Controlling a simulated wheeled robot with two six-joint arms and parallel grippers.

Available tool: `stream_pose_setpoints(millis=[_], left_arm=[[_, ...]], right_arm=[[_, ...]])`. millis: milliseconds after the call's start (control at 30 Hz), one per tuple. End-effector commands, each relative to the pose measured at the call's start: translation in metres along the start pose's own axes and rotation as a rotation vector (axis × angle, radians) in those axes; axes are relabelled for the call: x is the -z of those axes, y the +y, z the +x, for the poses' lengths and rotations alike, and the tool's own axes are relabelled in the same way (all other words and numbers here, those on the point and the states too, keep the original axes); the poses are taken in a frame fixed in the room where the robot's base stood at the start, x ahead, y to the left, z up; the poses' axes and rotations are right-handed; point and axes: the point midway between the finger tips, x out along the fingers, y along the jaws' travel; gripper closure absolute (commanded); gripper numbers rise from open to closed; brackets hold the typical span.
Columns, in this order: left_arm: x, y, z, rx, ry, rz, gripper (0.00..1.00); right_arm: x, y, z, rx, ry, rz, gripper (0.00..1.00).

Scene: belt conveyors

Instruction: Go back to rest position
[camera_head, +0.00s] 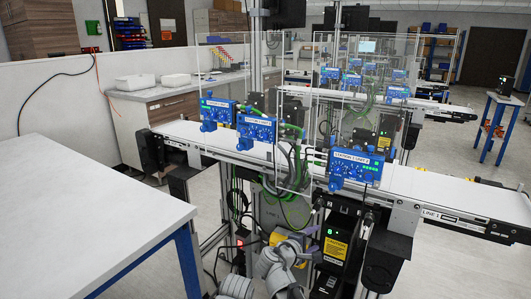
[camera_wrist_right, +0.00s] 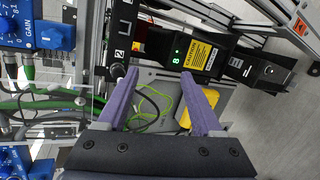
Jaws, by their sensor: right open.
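My right gripper (camera_wrist_right: 161,84) shows in the right wrist view with its two purple fingers wide apart and nothing between them. In the head view my right arm's grey links are low in the middle, in front of the conveyor's frame, with the purple gripper small beside the black drive box (camera_head: 333,251). My left gripper is not seen.
A white conveyor belt (camera_head: 440,190) runs across the middle, with blue control boxes (camera_head: 356,167) along its front edge. A white table (camera_head: 75,205) stands at the left. Cables hang below the belt. Behind the fingers in the wrist view are green cables (camera_wrist_right: 158,118).

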Motion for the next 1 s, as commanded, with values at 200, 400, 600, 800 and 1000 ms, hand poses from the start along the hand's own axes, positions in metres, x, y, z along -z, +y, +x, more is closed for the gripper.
stream_pose_setpoints(millis=[200, 400, 600, 800, 1000], left_arm=[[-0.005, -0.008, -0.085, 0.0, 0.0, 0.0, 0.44], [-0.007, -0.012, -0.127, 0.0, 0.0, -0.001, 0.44], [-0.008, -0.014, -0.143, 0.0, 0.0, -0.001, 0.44], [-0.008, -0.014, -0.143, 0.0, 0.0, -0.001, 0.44], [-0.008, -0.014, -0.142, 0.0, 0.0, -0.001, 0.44]], right_arm=[[-0.035, -0.048, -0.088, 0.526, -0.067, 0.357, 0.33], [-0.044, -0.084, -0.179, 0.932, -0.163, 0.516, 0.33], [-0.048, -0.096, -0.233, 1.142, -0.223, 0.556, 0.33], [-0.048, -0.1, -0.241, 1.18, -0.235, 0.561, 0.33], [-0.048, -0.1, -0.24, 1.178, -0.233, 0.561, 0.33]])
